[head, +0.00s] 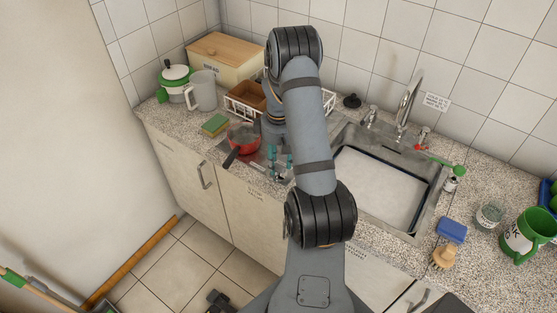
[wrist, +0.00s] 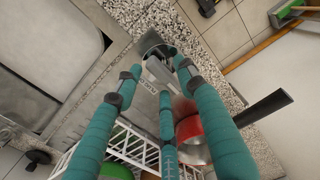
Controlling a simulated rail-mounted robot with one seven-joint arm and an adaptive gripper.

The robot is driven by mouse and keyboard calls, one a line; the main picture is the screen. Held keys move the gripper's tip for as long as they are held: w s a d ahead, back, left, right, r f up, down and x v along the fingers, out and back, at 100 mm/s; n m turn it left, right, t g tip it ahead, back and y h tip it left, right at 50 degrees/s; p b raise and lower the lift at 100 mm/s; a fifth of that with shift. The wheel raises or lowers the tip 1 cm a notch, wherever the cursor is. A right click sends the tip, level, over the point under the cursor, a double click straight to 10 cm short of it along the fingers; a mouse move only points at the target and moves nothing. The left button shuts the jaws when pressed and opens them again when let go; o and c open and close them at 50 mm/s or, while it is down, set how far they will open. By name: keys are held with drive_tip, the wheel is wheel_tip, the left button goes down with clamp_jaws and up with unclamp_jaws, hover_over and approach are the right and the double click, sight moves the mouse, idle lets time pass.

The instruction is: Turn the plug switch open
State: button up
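My gripper (wrist: 157,80) shows in the wrist view with teal fingers spread apart, and nothing is between them that I can see it holding. In the head view my gripper (head: 280,165) points down over the metal drainer left of the sink basin (head: 385,185). The fitting is hard to make out there. I cannot tell whether the fingers touch it.
A red pan (head: 243,138) with a dark handle stands close left of my gripper; it also shows in the wrist view (wrist: 192,130). A white wire rack (wrist: 125,148) is near the fingers. A sponge (head: 215,124) and jug (head: 201,90) stand farther left. The tap (head: 408,100) is behind the basin.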

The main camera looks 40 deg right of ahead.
drive_tip(key=shift+f, duration=0.1)
drive_tip(key=shift+c, duration=1.1)
drive_tip(key=c, duration=0.7)
clamp_jaws()
